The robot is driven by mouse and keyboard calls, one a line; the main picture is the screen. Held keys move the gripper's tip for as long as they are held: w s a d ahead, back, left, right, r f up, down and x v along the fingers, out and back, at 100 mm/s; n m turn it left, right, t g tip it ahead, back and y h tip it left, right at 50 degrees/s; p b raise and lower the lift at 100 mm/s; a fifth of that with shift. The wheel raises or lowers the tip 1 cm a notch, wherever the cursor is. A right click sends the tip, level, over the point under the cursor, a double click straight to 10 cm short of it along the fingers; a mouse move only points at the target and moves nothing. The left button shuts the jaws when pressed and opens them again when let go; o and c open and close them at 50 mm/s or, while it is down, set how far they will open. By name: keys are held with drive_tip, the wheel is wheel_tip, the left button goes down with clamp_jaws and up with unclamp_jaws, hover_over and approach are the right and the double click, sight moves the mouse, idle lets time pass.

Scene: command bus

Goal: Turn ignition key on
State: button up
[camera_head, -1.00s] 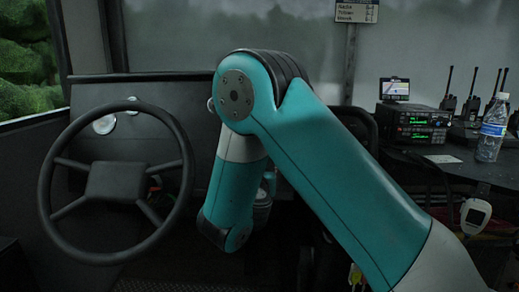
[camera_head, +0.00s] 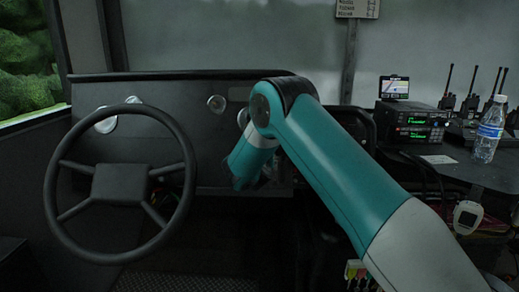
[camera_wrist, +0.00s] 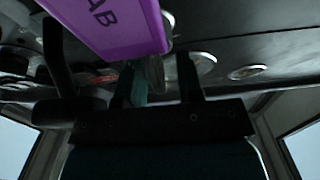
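My gripper (camera_wrist: 157,75) shows in the wrist view, with its two dark fingers apart. A greyish, key-like piece (camera_wrist: 155,74) is between or just beyond the fingers; I cannot tell whether they touch it. A purple tag (camera_wrist: 112,22) with the letters "AB" visible hangs close to the camera, beside that piece. The ignition itself is not clearly visible. In the head view my arm reaches to the dashboard (camera_head: 205,140), right of the steering wheel (camera_head: 120,182), and hides the gripper and the key area.
The steering wheel rim also shows in the wrist view (camera_wrist: 60,75), to the left of the fingers. A radio unit (camera_head: 412,124), a water bottle (camera_head: 489,130) and several handheld radios stand on the right-hand table (camera_head: 470,170).

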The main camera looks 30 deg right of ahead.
clamp_jaws()
